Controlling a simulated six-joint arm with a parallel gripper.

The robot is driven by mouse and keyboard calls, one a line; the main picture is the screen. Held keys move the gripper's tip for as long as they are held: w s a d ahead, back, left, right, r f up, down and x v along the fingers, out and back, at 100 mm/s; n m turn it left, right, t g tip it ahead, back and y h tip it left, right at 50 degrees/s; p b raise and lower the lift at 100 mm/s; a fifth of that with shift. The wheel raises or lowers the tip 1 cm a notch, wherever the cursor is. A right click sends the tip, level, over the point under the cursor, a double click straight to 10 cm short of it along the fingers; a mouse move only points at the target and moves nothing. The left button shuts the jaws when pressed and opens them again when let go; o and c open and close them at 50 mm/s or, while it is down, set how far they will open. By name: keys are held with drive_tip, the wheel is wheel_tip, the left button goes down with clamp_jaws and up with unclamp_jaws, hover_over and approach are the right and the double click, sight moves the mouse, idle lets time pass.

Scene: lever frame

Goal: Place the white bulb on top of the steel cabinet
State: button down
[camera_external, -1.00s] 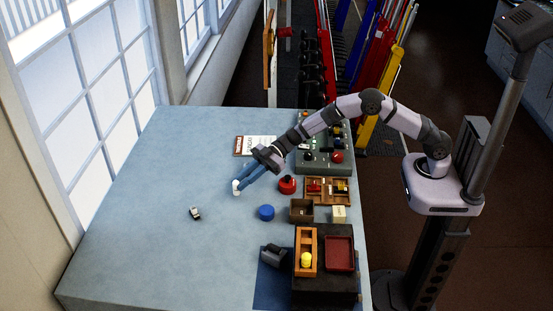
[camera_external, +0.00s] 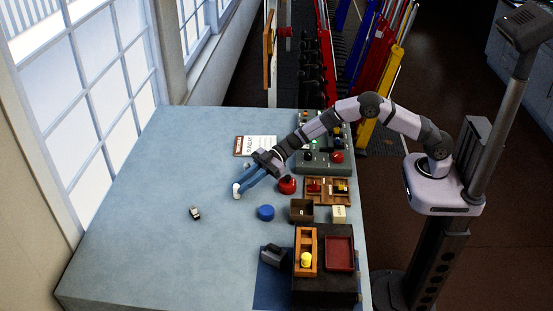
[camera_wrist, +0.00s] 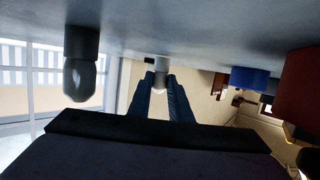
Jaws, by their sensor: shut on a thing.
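My gripper (camera_external: 239,189), with blue fingers, is low over the middle of the table and slants down to the left. It is shut on the white bulb (camera_external: 236,194), which shows at the fingertips. In the wrist view the bulb (camera_wrist: 160,82) sits between the fingertips, with a grey end towards the table. A dark cabinet-like block (camera_external: 325,292) stands at the table's lower right, with an orange holder and a red tray on top. I cannot tell for sure that it is the steel cabinet.
The wrist view shows a second bulb-like thing (camera_wrist: 82,75) on a grey base, close on the left. A blue disc (camera_external: 266,212), a red round thing (camera_external: 287,186) and a brown box (camera_external: 301,210) lie to the right. A small black-and-white thing (camera_external: 195,213) lies left; the table around it is clear.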

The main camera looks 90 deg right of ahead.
drive_tip(key=c, duration=1.6)
unclamp_jaws()
drive_tip(key=shift+s+f, duration=0.25)
drive_tip(key=shift+f, duration=0.65)
drive_tip(key=shift+r, duration=0.15)
drive_tip(key=shift+w+d+r, duration=0.1)
drive_tip(key=shift+w+r, duration=0.1)
drive_tip(key=shift+r, duration=0.25)
drive_tip(key=shift+s+d+r+b, duration=0.3)
drive_tip(key=shift+s+d+r, duration=0.7)
drive_tip(key=shift+r, duration=0.1)
drive_tip(key=shift+w+a+r+b, duration=0.1)
drive_tip(key=shift+r+b, duration=0.2)
drive_tip(key=shift+r, duration=2.85)
